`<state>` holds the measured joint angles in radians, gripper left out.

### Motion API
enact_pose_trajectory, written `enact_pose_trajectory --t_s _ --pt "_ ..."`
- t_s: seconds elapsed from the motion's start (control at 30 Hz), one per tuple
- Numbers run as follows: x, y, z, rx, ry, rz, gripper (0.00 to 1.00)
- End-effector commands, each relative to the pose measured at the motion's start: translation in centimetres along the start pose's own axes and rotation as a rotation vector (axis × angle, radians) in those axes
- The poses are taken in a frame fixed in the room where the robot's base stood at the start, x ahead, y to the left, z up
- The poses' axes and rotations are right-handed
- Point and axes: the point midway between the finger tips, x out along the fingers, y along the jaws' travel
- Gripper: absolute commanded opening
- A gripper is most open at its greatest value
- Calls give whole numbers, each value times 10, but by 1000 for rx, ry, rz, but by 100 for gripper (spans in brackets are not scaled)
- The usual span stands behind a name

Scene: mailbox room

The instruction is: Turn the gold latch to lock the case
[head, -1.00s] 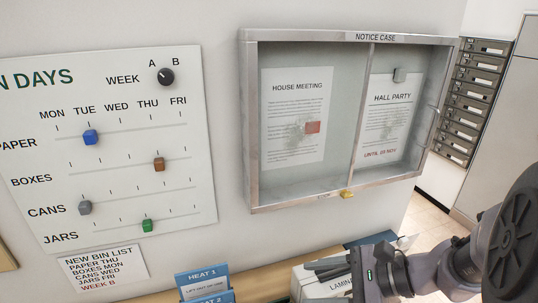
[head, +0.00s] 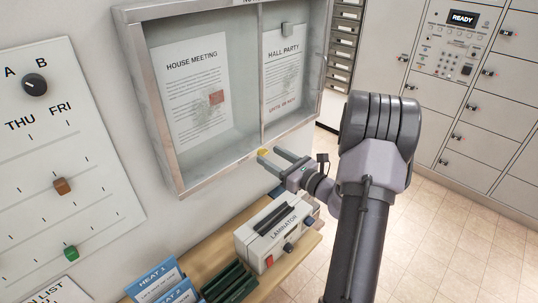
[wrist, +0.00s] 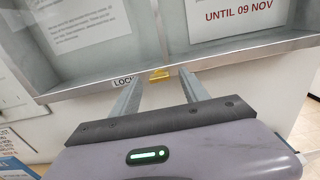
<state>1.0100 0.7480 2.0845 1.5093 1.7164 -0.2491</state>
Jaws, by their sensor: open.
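The notice case (head: 205,180) hangs on the wall with a metal frame and a middle divider. The small gold latch (head: 262,153) sits at its bottom edge below the divider. In the wrist view the gold latch (wrist: 158,75) lies just right of a label reading LOCK (wrist: 123,82), partly covered by the left finger. My gripper (head: 269,156) is open and empty, its two fingers pointing at the case's bottom edge. In the wrist view the fingertips (wrist: 160,77) stand either side of the latch. I cannot tell whether they touch it.
A shelf (head: 285,262) below the case holds a white laminator (head: 272,232) and blue leaflets (head: 155,280). A slider board (head: 85,160) is on the wall at left. Grey lockers (head: 480,130) stand at right, with open floor before them.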

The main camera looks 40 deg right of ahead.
Motion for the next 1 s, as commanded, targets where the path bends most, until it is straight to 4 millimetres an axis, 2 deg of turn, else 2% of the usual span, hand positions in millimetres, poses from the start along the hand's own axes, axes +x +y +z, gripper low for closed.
enact_pose_trajectory --t_s 0.13,0.37,0.4,0.67,1.0 --pt "14 0 0 0 0 1 53" --pt "15 0 0 0 0 0 53" --pt "15 0 0 0 0 0 51" --pt "15 0 0 0 0 0 0" --pt "15 0 2 42 0 1 0"
